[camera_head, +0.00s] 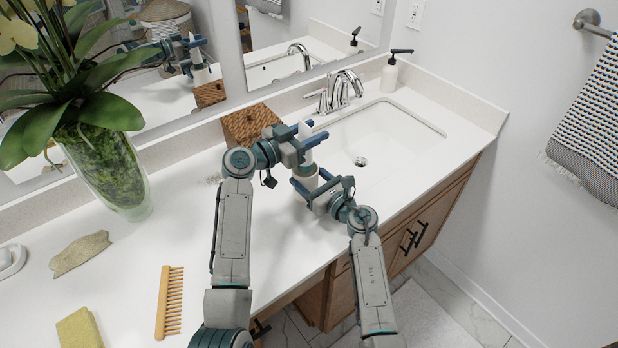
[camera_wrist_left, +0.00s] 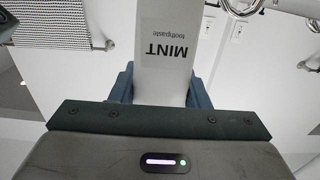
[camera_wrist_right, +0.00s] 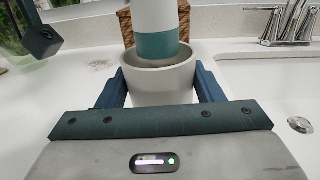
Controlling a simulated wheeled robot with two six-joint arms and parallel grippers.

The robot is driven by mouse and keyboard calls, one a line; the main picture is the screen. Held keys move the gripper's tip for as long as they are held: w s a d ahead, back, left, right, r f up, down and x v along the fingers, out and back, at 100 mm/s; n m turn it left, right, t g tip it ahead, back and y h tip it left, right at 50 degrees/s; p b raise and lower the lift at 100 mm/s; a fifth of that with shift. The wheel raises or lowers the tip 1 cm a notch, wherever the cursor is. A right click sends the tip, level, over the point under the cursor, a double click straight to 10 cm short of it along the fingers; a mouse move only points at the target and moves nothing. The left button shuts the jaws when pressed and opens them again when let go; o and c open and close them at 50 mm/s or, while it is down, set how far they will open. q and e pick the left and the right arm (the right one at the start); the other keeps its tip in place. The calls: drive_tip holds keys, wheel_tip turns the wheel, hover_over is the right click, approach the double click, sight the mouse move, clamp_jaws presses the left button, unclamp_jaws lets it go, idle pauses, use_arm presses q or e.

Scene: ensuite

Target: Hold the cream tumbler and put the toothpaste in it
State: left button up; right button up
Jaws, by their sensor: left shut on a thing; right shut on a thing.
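The white toothpaste tube (camera_head: 306,131) is upright between the fingers of my left gripper (camera_head: 304,142), which is shut on it. Its "MINT toothpaste" label (camera_wrist_left: 168,52) shows in the left wrist view. The cream tumbler (camera_wrist_right: 160,86) stands upright between the fingers of my right gripper (camera_wrist_right: 160,92), which is shut around it. In the right wrist view the toothpaste's teal lower end (camera_wrist_right: 158,44) lines up with the tumbler's mouth. I cannot tell how deep it sits within the rim. In the head view the tumbler is largely hidden by my grippers.
A woven box (camera_head: 250,122) stands just behind the grippers. The sink (camera_head: 385,135) with its faucet (camera_head: 343,90) is to the right. A plant vase (camera_head: 108,172), comb (camera_head: 169,303) and sponge (camera_head: 79,328) are to the left.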

use_arm(q)
drive_tip(key=shift+f, duration=1.15)
drive_tip(key=o, duration=1.5)
drive_tip(key=shift+c, duration=0.2)
drive_tip(key=v, duration=1.2)
use_arm(e)
drive_tip(key=o, duration=1.2)
